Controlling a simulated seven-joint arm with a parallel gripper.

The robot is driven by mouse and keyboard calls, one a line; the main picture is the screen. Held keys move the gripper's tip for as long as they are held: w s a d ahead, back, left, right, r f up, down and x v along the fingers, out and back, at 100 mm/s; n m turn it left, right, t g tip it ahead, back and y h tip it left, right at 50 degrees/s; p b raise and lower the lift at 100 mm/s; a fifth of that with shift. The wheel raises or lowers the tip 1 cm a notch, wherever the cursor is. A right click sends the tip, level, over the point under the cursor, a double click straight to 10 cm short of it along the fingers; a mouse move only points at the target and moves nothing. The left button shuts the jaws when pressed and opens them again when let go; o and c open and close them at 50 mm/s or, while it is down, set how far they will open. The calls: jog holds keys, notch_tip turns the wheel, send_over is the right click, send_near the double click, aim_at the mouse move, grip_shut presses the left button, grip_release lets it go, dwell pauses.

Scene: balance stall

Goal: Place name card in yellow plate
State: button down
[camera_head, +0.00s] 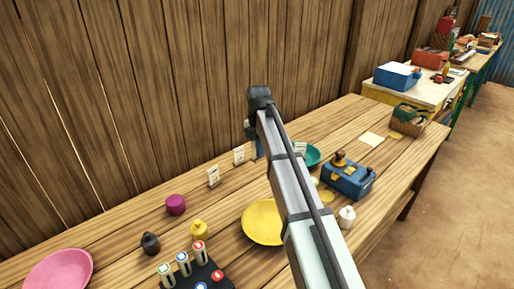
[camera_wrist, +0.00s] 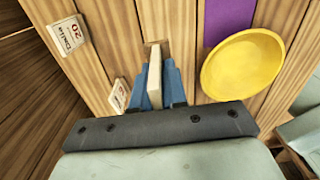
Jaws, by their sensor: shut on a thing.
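My gripper (camera_wrist: 154,85) is shut on a cream name card (camera_wrist: 154,82), which stands edge-on between its blue fingers in the wrist view. In the head view my gripper (camera_head: 254,145) is near the wooden wall, above the back of the table, and the held card cannot be made out. The yellow plate (camera_wrist: 243,66) lies to the right of the fingers in the wrist view, apart from them, and looks empty. In the head view the yellow plate (camera_head: 259,224) is nearer the camera, partly covered by my arm.
Other cards stand at the back (camera_head: 213,176) (camera_head: 238,156); one in the wrist view (camera_wrist: 68,35) reads "20". A teal plate (camera_head: 313,155), blue box (camera_head: 347,182), white bottle (camera_head: 346,217), yellow bottle (camera_head: 199,230) and pink plate (camera_head: 60,272) are around. Bare wood lies left of the yellow plate.

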jog(key=s+d, duration=0.3)
jog(key=s, duration=0.8)
send_over(271, 226)
jog(key=shift+a+f, duration=0.1)
jog(key=shift+f, duration=5.85)
jog(key=c, duration=1.1)
grip_release()
notch_tip(271, 226, up, 7)
